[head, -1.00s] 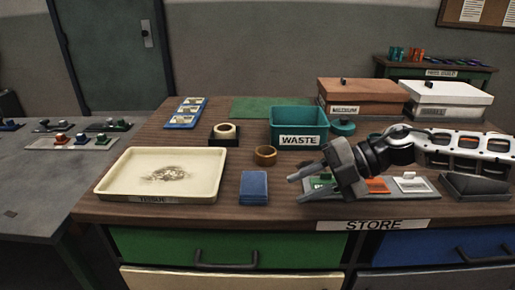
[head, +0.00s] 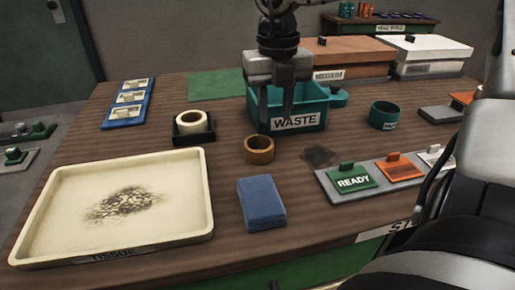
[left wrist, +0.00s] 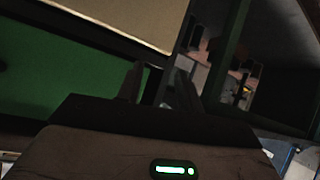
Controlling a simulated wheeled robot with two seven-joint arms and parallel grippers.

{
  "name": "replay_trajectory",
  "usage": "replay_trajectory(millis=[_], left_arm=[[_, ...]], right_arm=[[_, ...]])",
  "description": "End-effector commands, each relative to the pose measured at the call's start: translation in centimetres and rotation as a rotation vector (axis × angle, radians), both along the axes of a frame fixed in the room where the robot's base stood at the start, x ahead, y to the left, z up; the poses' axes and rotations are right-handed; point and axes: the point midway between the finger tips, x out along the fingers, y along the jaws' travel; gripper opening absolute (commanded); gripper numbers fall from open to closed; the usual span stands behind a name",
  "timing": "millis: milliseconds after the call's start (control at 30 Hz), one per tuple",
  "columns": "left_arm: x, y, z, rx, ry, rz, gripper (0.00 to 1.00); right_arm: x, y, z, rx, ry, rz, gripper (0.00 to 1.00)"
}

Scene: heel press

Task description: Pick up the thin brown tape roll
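The thin brown tape roll (head: 258,150) lies flat on the wooden bench in the head view, in front of the teal waste bin and left of a dark patch. My right gripper (head: 273,112) points down from the top of the head view, in front of or over the waste bin, above and behind the brown roll. Its fingers look apart, with nothing between them. My left gripper (left wrist: 160,85) shows only in the left wrist view. Its two fingers are apart and empty, near a green drawer front.
A cream roll (head: 194,119) sits in a black holder left of the waste bin (head: 318,110). A blue pad (head: 261,203) lies in front of the brown roll. The cream tissue tray (head: 30,240) is at left. A READY tag (head: 352,182) stands on a grey rack at right.

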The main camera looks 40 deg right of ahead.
Motion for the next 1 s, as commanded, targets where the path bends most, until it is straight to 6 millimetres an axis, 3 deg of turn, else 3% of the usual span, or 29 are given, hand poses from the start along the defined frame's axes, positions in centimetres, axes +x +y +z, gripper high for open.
replay_trajectory(millis=[100,367,600,933,1000], left_arm=[[0.0,0.0,0.0,-0.001,-0.002,0.001,0.36],[0.1,0.0,0.3,-0.001,-0.006,0.001,0.36],[0.6,0.0,0.8,0.006,-0.016,0.0,0.36],[0.6,0.1,0.6,0.009,-0.015,0.0,0.36],[0.6,0.1,0.6,0.009,-0.015,0.0,0.36]], right_arm=[[0.0,0.0,-1.9,0.001,0.003,-0.001,0.31],[0.0,0.1,-3.8,0.003,0.003,0.001,0.31],[0.2,0.2,-7.3,0.003,0.004,-0.001,0.31],[0.2,0.2,-8.1,0.003,-0.001,0.0,0.31],[0.2,0.2,-8.1,0.003,-0.001,0.0,0.14]])
